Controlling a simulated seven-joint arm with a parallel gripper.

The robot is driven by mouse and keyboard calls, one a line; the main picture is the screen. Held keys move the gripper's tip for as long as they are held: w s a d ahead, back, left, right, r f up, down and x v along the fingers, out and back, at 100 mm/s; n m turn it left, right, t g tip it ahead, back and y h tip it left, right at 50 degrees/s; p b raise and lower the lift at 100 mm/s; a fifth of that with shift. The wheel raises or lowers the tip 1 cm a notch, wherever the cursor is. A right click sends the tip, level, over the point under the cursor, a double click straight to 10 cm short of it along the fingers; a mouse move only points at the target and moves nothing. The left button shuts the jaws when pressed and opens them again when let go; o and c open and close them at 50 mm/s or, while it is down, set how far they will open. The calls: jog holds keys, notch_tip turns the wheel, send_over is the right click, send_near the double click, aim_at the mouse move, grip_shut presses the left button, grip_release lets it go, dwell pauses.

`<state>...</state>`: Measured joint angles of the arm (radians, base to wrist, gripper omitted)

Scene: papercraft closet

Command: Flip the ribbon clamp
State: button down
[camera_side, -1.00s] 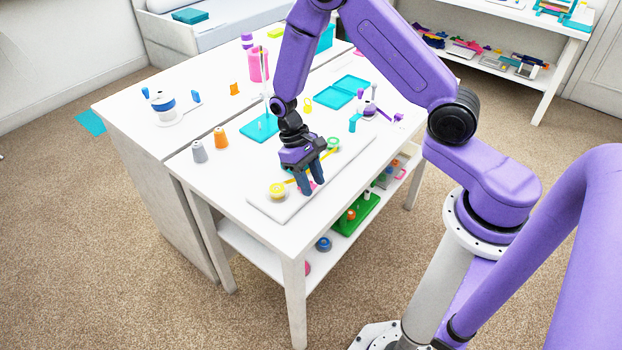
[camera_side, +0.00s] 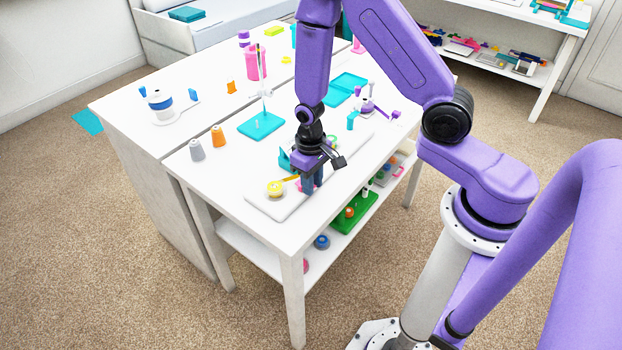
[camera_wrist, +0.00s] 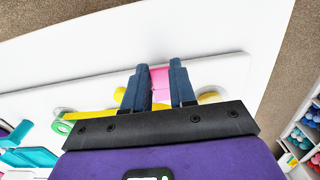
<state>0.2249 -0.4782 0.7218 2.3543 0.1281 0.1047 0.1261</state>
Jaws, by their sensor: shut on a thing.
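The ribbon clamp appears to be the pink piece (camera_wrist: 160,82) between my fingers in the wrist view. In the side view only a bit of pink shows beside the fingertips. My gripper (camera_side: 311,186) points down over the white board (camera_side: 262,207) and is shut on the pink piece; it also shows in the wrist view (camera_wrist: 156,74). A yellow ribbon (camera_wrist: 92,115) runs along the board toward the fingers. A yellow spool (camera_side: 274,189) sits at the board's left end. A green ring (camera_wrist: 61,126) lies at the ribbon's other end. The clamp's lower part is hidden.
A teal stand (camera_side: 261,125) with a thin post is behind the board. Grey (camera_side: 196,150) and orange (camera_side: 218,137) cones stand to the left. A teal open case (camera_side: 346,88) lies farther back. The table's front corner is clear.

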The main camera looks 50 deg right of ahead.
jog(key=shift+s+f+t, duration=0.1)
jog(key=shift+t, duration=0.4)
jog(key=c, duration=0.9)
grip_release()
jog(key=shift+g, duration=0.3)
jog(key=shift+w+r+g, duration=0.2)
jog(key=shift+w+g, duration=0.15)
jog(key=shift+g, duration=0.75)
jog(key=shift+w+r+g, duration=0.2)
jog(key=shift+w+g, duration=0.1)
jog(key=shift+g, duration=0.8)
jog(key=v, duration=1.8)
jog(key=s+a+r+n+t+h, duration=0.1)
jog(key=s+a+r+n, duration=0.15)
jog(key=s, duration=0.35)
jog(key=s+a+r+n+t, duration=0.1)
jog(key=s+a+n, duration=0.1)
jog(key=s+n, duration=0.35)
jog(key=shift+s+d+r+n+t+y, duration=0.1)
jog(key=shift+s+d+n+t+y, duration=0.35)
jog(key=shift+s, duration=2.35)
jog(key=shift+s+d+r+n+t, duration=0.15)
jog(key=shift+s+d+n+t, duration=0.25)
jog(key=shift+s+n, duration=1.6)
jog(key=shift+s+d+r+m+t+y, duration=0.2)
jog(key=shift+s+d+t, duration=0.25)
jog(key=shift+s, duration=3.2)
